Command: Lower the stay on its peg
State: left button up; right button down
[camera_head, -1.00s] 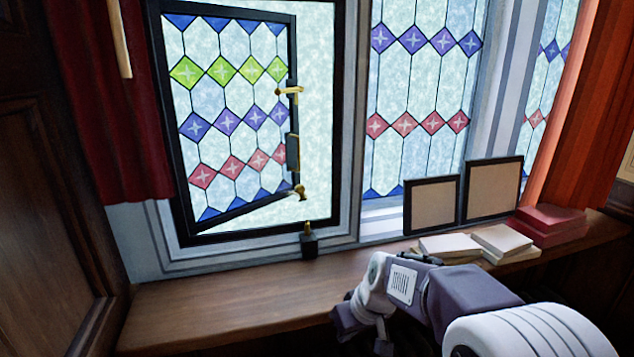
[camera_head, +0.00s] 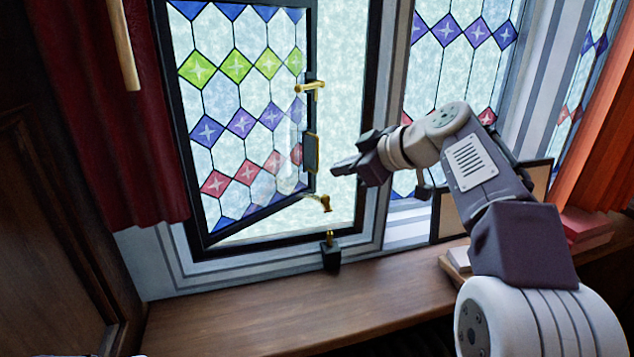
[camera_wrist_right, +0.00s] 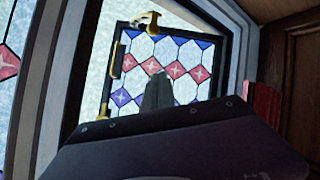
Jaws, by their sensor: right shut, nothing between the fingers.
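The stay (camera_head: 322,201) is a short brass arm at the lower free corner of the stained-glass casement (camera_head: 250,222), which stands ajar. It is raised, apart from the peg (camera_head: 330,238), a small brass pin on a black block on the sill below. In the right wrist view the stay (camera_wrist_right: 146,18) is at the top, upside down. My right gripper (camera_head: 340,170) is shut and empty, just right of the casement's edge and a little above the stay. Its fingers (camera_wrist_right: 158,92) show dark in the wrist view. My left gripper is not in view.
A dark plate with a brass edge (camera_head: 312,152) and a brass handle (camera_head: 310,87) sit on the casement's edge. A red curtain (camera_head: 100,130) hangs at left. Books (camera_head: 458,260) and a frame (camera_head: 445,215) are partly behind my right arm. The left sill (camera_head: 240,310) is clear.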

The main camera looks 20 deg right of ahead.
pick_arm(q)
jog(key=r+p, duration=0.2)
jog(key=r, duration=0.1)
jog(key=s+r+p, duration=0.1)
jog(key=p, duration=0.1)
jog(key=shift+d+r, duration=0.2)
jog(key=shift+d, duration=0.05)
pick_arm(e)
jog(key=w+a+f, duration=0.1)
jog(key=w+f, duration=0.5)
jog(key=f, duration=0.2)
jog(key=shift+w+a+f, duration=0.15)
jog(key=shift+a+f, duration=0.05)
